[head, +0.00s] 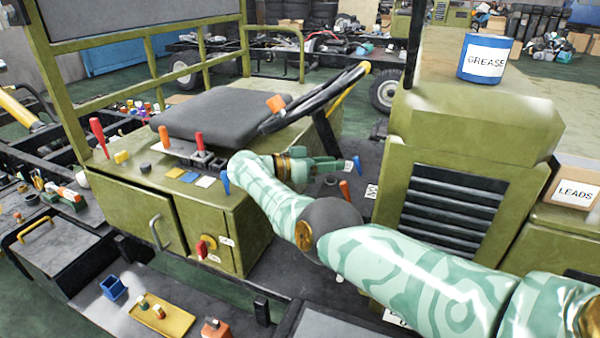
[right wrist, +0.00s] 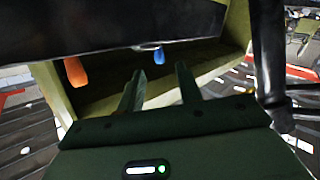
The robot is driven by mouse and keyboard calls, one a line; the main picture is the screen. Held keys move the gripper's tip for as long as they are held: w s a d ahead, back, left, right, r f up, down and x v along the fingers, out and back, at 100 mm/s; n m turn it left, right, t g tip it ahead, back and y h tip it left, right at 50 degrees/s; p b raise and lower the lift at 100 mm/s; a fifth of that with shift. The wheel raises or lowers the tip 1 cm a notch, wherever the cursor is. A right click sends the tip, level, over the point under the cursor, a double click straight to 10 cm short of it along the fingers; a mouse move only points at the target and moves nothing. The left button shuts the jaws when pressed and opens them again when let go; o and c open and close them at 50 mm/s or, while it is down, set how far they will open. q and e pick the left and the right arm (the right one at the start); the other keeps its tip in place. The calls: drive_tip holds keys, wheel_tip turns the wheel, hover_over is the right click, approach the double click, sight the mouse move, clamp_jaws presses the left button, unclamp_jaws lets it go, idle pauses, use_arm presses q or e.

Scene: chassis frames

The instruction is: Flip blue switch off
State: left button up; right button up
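A small blue switch handle (head: 357,163) shows just past my right gripper (head: 335,165) in the head view. In the right wrist view the blue handle (right wrist: 159,55) hangs beneath a dark edge, ahead of the gap between the fingers. My right gripper (right wrist: 160,80) is open and empty, with its fingers apart from the handle. Another blue-tipped lever (head: 225,182) stands at the left of my right wrist in the head view. The base of the first blue switch and its exact position are hidden. My left gripper is not in view.
An orange handle (head: 345,189) is close to the blue one, also in the right wrist view (right wrist: 75,71). A black seat (head: 215,112), red levers (head: 98,132) and a steering wheel (head: 315,95) are nearby. A green grille housing (head: 450,210) stands at the right.

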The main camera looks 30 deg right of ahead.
drive_tip(key=w+a+b, duration=0.1)
drive_tip(key=a+b, duration=0.5)
drive_tip(key=a, duration=0.2)
drive_tip(key=shift+w+a+r, duration=0.3)
drive_tip(key=shift+a+r, duration=0.05)
